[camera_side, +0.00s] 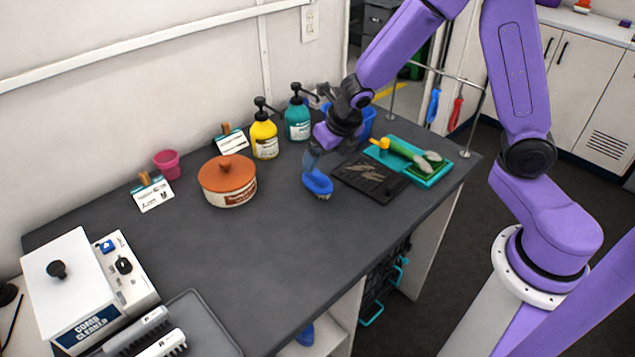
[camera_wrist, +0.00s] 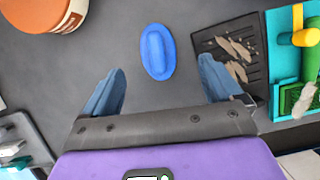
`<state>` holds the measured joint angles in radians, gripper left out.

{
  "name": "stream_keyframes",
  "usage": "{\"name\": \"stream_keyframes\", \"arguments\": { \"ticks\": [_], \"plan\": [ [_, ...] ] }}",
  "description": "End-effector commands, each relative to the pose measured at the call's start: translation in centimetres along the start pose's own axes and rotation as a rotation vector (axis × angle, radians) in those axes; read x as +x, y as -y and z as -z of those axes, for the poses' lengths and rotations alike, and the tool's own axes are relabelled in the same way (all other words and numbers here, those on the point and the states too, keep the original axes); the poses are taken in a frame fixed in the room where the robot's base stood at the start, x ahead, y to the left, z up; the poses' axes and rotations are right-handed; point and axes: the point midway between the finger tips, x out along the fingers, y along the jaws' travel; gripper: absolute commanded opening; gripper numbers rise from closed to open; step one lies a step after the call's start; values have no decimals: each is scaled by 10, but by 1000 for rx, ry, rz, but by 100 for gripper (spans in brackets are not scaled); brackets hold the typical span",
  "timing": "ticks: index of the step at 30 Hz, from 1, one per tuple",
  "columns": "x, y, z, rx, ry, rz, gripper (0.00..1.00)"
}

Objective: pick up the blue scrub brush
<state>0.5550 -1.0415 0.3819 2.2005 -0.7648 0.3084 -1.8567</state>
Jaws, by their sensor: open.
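The blue scrub brush (camera_side: 318,184) lies on the dark counter, left of the black mat. In the wrist view it (camera_wrist: 157,52) shows as a blue oval with a raised grip along its middle. My gripper (camera_side: 311,161) is over the brush and points down. In the wrist view my gripper (camera_wrist: 161,67) is open, with one blue finger to the left of the brush and one to the right. There is clear space between each finger and the brush, and nothing is held.
A black mat (camera_side: 352,186) with brown pieces and a teal tray (camera_side: 443,168) lie to the right. An orange-lidded pot (camera_side: 228,180), a yellow pump bottle (camera_side: 264,139) and a teal one (camera_side: 297,122) stand behind and left. The counter's front middle (camera_side: 235,260) is bare.

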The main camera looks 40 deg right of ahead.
Motion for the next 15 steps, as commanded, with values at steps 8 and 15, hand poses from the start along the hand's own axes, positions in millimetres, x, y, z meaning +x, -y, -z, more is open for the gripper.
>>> {"name": "stream_keyframes", "arguments": {
  "ticks": [8, 15],
  "plan": [
    [32, 0, 0, 1, -2, 1, 92],
    [43, 0, 0, 0, -1, 0, 92]
  ]
}}
